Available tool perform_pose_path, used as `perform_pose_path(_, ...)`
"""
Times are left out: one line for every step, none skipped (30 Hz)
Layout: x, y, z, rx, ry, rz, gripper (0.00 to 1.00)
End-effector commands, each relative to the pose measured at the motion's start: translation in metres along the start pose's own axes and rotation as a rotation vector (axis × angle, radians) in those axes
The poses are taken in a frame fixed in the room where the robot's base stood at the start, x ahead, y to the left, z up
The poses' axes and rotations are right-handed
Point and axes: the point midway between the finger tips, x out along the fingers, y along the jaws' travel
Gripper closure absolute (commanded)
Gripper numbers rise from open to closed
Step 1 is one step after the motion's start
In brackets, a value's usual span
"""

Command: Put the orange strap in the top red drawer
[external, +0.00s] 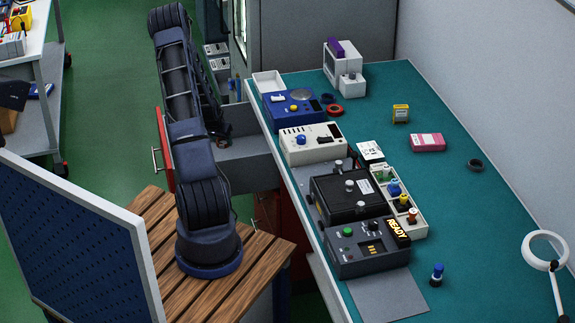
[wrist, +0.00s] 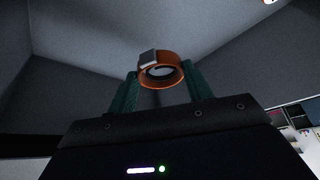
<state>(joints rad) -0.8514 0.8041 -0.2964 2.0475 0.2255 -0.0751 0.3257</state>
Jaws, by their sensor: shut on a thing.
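The orange strap (wrist: 172,80), a small ring with a pale metal buckle, shows in the wrist view between the two green fingers of my gripper (wrist: 160,76). The fingers are shut on it. Grey panel-like surfaces fill the background there. In the external view the top red drawer (external: 165,150) is pulled out from under the bench, and part of its grey inside (external: 255,152) shows. My arm crosses in front of the drawer and hides part of it. The strap cannot be made out in the external view, and my gripper is mostly hidden by the arm.
The green bench (external: 460,215) carries a blue device (external: 292,106), a white device (external: 312,143), black boxes and a red ring (external: 335,111). Another red drawer front (external: 267,212) shows below. A blue perforated panel (external: 75,240) and a wooden slatted top (external: 255,255) stand near my base.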

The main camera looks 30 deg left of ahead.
Motion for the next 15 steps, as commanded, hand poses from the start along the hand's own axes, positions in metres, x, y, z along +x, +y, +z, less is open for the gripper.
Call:
perform_pose_path(0.011,0.001,0.006,-0.001,-0.004,0.002,0.72)
perform_pose_path(0.017,0.001,0.009,0.0,-0.003,0.002,0.72)
perform_pose_path(0.024,0.001,0.012,-0.001,-0.003,0.002,0.72)
perform_pose_path(0.029,0.001,0.015,-0.001,-0.003,0.002,0.72)
perform_pose_path(0.033,0.001,0.017,-0.001,-0.003,0.002,0.72)
perform_pose_path(0.039,0.001,0.019,-0.001,-0.002,0.002,0.72)
perform_pose_path(0.043,0.001,0.021,-0.001,-0.002,0.001,0.72)
perform_pose_path(0.046,0.0,0.023,0.0,-0.002,0.001,0.72)
perform_pose_path(0.05,0.0,0.024,0.0,-0.002,0.0,0.72)
perform_pose_path(0.052,0.0,0.025,0.0,-0.002,0.0,0.72)
perform_pose_path(0.054,0.0,0.026,0.0,-0.001,0.0,0.72)
perform_pose_path(0.056,0.0,0.027,0.0,-0.001,0.0,0.72)
perform_pose_path(0.057,0.0,0.027,0.0,-0.001,0.0,0.72)
perform_pose_path(0.058,0.0,0.028,0.0,-0.001,0.0,0.72)
perform_pose_path(0.059,0.0,0.028,0.0,-0.001,0.0,0.72)
